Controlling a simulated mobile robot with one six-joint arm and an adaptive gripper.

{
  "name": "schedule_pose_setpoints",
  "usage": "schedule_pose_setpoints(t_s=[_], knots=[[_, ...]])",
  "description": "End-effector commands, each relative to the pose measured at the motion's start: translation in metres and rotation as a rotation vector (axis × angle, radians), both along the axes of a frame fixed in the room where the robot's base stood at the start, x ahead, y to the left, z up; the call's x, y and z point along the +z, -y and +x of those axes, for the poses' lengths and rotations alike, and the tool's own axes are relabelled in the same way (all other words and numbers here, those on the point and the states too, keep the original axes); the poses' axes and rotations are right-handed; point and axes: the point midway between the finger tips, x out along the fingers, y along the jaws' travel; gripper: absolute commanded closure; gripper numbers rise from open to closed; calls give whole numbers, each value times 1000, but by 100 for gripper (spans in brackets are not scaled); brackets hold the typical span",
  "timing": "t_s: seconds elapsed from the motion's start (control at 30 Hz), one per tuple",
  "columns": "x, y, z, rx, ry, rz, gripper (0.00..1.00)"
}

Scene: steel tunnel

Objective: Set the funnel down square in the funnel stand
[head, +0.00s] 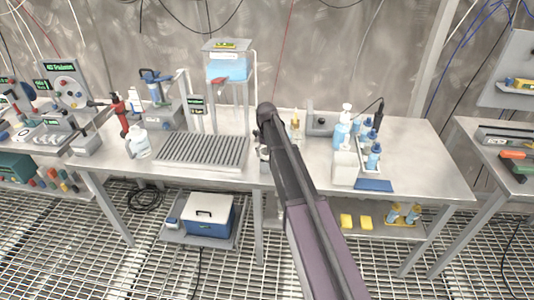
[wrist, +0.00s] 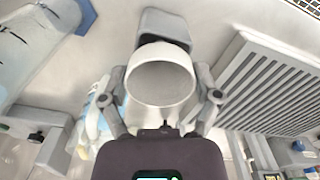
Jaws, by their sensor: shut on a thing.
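In the wrist view, a white round funnel (wrist: 160,78) sits between the two fingers of my gripper (wrist: 160,88), its wide open rim facing the camera. My gripper is shut on it. A grey piece with rounded corners (wrist: 165,24) shows just beyond the funnel's rim. It may be part of the funnel stand, but I cannot tell, nor whether the funnel touches it. In the head view, my arm covers most of the gripper and the funnel above the middle of the steel bench.
A ribbed grey rack (head: 203,151) lies left of my arm; it also shows in the wrist view (wrist: 268,85). Bottles (head: 341,131), a white container (head: 345,167) and a blue mat (head: 374,185) stand to the right. A blue-liquid tank (head: 227,68) stands behind.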

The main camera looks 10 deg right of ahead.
Motion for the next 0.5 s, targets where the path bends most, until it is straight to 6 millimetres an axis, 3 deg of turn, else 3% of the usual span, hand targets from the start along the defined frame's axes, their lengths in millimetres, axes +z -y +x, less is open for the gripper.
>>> schedule_pose_setpoints(t_s=[0.5], knots=[[-7,0,0,0,0,0,60]])
